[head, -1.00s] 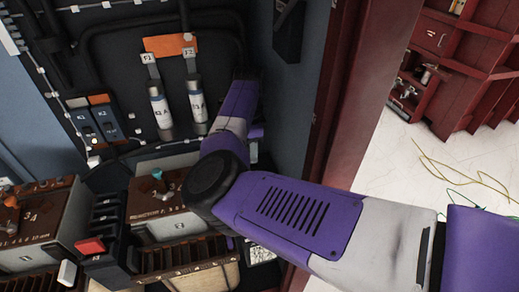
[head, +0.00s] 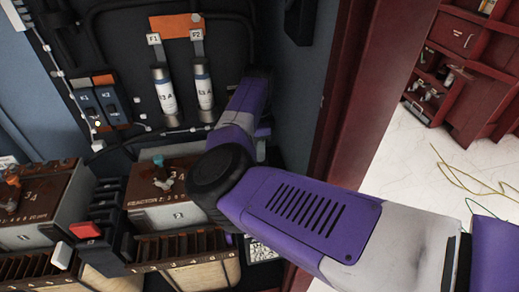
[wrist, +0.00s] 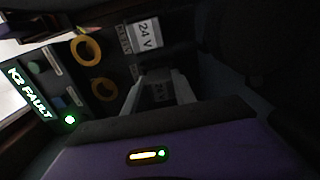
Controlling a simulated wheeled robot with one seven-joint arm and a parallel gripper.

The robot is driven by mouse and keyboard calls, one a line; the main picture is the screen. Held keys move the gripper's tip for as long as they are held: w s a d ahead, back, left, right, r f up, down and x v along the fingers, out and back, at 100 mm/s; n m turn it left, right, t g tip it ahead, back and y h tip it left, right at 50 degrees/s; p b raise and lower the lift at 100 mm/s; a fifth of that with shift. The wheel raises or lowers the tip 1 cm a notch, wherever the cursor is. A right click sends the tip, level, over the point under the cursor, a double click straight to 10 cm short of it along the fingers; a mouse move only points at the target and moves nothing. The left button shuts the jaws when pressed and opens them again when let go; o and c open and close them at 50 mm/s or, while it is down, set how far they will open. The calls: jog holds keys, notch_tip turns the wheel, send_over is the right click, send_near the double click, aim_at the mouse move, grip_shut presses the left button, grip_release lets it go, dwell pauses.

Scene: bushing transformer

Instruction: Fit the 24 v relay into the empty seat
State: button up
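In the wrist view the two grey fingers of my gripper (wrist: 158,82) stand apart with a dark block marked 24 V (wrist: 160,93) between them. The block about fills the gap, but shadow hides whether the fingers touch it. A larger white 24 V label (wrist: 145,35) shows above the fingertips on the dark panel. I cannot make out the empty seat. In the head view my purple arm reaches into the cabinet and hides my gripper.
A K2 FAULT sign (wrist: 30,92) with a green light and yellow rings (wrist: 86,50) lie left of the fingers. The head view shows fuses (head: 163,95), K1 and K2 modules (head: 103,103), a reactor box (head: 165,190), and the red door frame (head: 350,110) right of my arm.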

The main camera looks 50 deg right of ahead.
jog(key=o, duration=0.4)
jog(key=shift+o, duration=0.2)
notch_tip(320, 180, up, 12)
jog(key=shift+r, duration=0.15)
jog(key=shift+a, duration=0.1)
dwell(0.6)
